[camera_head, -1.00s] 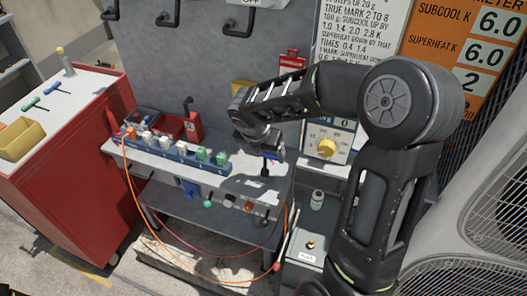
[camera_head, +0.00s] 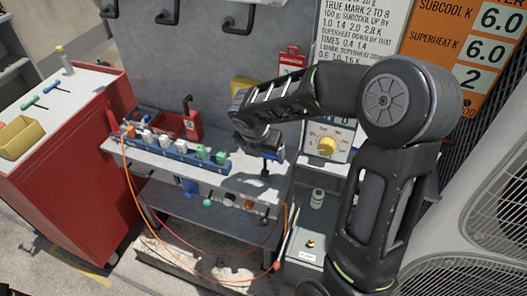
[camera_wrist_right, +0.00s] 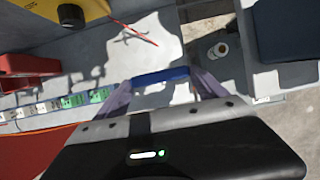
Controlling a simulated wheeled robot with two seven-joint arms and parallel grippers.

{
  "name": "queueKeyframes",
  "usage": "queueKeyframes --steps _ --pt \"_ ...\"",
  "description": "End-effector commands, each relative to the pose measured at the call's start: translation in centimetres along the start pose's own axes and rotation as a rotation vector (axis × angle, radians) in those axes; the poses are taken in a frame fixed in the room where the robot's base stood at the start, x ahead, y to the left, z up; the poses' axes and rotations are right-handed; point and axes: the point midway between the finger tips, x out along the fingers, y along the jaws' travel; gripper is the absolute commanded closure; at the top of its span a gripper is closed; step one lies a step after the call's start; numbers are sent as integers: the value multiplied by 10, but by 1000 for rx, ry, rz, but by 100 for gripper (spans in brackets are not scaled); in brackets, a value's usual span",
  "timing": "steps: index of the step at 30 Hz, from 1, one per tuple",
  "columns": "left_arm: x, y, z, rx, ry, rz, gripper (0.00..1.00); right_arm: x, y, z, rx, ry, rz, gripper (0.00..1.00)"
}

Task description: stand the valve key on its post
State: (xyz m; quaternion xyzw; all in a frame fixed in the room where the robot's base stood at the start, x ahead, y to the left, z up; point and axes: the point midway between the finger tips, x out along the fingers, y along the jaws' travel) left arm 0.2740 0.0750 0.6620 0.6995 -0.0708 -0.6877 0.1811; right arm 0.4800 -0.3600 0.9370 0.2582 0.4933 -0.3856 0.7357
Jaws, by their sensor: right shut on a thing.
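My right gripper (camera_head: 270,148) hangs over the right end of the grey bench shelf (camera_head: 240,187). It is shut on the valve key, whose blue handle (camera_head: 272,156) shows at the jaws. In the right wrist view the blue handle (camera_wrist_right: 160,77) lies across between the two fingertips of the right gripper (camera_wrist_right: 162,84). A dark part shows just below the handle in the head view; I cannot tell if it touches the shelf. I cannot tell which thing is the key's post. My left gripper is not in view.
A rail of white and green blocks (camera_head: 180,151) lies left of the gripper, with a red bin (camera_head: 178,124) behind. A red cabinet (camera_head: 75,170) is far left. An orange hose (camera_head: 128,175) hangs in front.

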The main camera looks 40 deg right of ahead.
Motion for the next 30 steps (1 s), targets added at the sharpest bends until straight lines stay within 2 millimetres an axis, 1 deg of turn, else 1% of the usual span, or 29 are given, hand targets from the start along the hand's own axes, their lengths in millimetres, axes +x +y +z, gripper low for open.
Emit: queueKeyframes --steps 17,30 --pt "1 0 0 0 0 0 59 1 0 0 -1 0 1 64" --pt "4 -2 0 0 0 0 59 7 0 -3 -1 0 0 64"
